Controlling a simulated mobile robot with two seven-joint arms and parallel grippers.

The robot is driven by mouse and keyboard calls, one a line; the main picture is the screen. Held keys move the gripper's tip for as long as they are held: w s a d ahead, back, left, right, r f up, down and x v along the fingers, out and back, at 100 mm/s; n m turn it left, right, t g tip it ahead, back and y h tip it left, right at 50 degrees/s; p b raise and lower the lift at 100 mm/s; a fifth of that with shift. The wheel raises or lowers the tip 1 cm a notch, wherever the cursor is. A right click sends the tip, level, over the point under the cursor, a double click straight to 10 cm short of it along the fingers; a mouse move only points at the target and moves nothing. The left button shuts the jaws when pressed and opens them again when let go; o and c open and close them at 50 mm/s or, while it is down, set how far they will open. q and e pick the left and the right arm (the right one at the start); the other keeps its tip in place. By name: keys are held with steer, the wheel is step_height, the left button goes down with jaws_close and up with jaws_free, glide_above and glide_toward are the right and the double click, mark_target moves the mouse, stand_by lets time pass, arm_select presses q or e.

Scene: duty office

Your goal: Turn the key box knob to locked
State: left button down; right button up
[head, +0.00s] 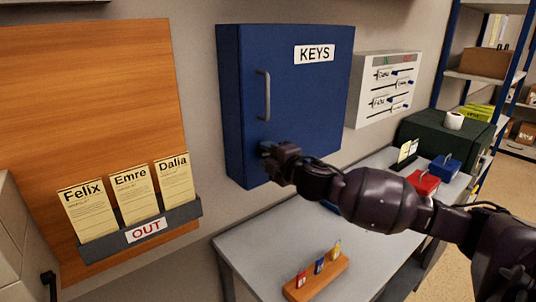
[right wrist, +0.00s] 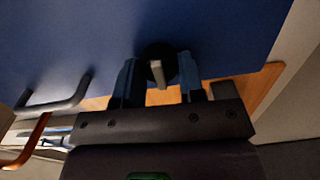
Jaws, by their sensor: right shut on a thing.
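The blue key box (head: 290,85) hangs on the wall with its door shut. It has a white KEYS label and a grey bar handle (head: 264,95). My right gripper (head: 268,152) is at the lower part of the door, below the handle, and covers the knob in the head view. In the right wrist view the knob (right wrist: 157,66) is a dark round piece with a pale grey bar, roughly upright in that picture. The right gripper's fingers (right wrist: 158,82) are shut on it, one on each side. I see no lock marks. My left gripper is not in view.
A wooden board (head: 90,110) with an OUT card holder (head: 140,232) is at the left. Below stands a grey table (head: 245,240) with a wooden key-tag stand (head: 318,278) and red and blue padlock-like boxes. A white panel (head: 385,88) hangs right of the key box.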

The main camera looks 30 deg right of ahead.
steer(key=shift+n, duration=0.6)
steer(key=o, duration=0.9)
steer(key=shift+s, duration=0.1)
arm_select(q)
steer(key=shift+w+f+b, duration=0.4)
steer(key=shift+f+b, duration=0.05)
steer(key=shift+b, duration=0.6)
arm_select(e)
steer(key=shift+s+d, duration=0.2)
steer(key=shift+s, duration=2.45)
steer(key=shift+s+d, duration=0.2)
steer(key=shift+s, duration=2.45)
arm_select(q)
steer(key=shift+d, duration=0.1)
arm_select(e)
steer(key=shift+s, duration=0.1)
